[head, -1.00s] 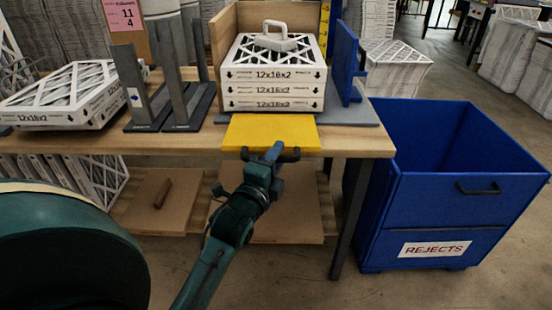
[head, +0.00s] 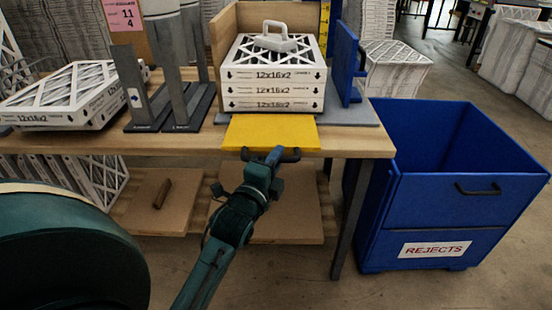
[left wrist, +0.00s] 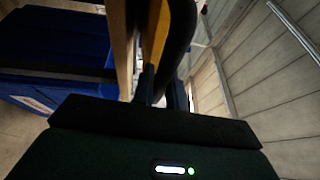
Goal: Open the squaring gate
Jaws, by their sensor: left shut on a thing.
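The squaring gate appears to be the yellow panel (head: 270,132) at the front of the wooden fixture. It lies folded down toward me, reaching the bench's front edge, and the stack's front faces are uncovered. A dark bar handle (head: 291,155) runs along its near edge. My left gripper (head: 273,154) is shut on that handle. In the left wrist view, the gripper fingers (left wrist: 162,88) close around the dark curved handle (left wrist: 180,40), beside the yellow panel (left wrist: 157,35) seen nearly edge-on. My right gripper is not in view.
Behind the gate stands a stack of 12x16x2 filters (head: 272,90) with a white handled block (head: 273,43) on top. A blue plate (head: 347,62) stands right of it. Grey upright dividers (head: 160,105) and other filters (head: 65,100) are left. A blue REJECTS bin (head: 440,215) stands right.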

